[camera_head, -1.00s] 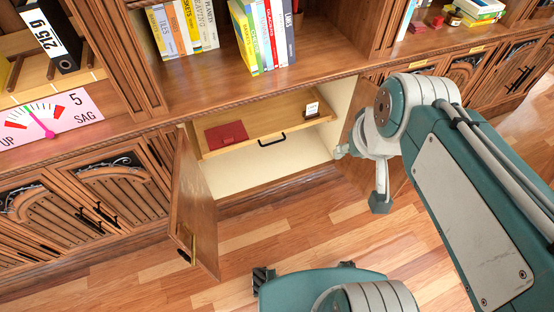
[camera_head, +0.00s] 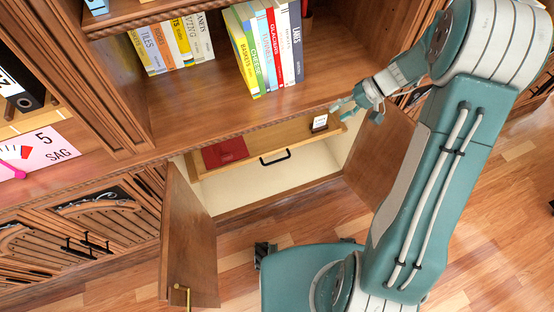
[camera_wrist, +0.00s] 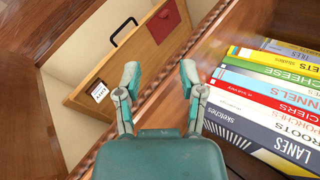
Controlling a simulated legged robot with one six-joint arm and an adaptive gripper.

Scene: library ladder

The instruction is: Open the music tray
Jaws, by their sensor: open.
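The music tray (camera_head: 240,158) is a wooden pull-out tray with a black bar handle (camera_head: 275,157), inside the lower cabinet whose two doors stand open. A dark red flat case (camera_head: 225,152) and a small white-faced card on a dark stand (camera_head: 319,123) are on it. In the wrist view the tray (camera_wrist: 92,88) shows at upper left, with the handle (camera_wrist: 124,32) beyond my fingers. My gripper (camera_head: 345,103) is open and empty at the front edge of the shelf above, right of the handle. Its fingertips (camera_wrist: 160,74) are apart and touch no handle.
The left door (camera_head: 190,240) and right door (camera_head: 380,160) of the cabinet stick out over the wood floor. Several upright books (camera_head: 268,50) stand on the shelf (camera_head: 200,105) above. A pink dial card (camera_head: 45,152) is at the left.

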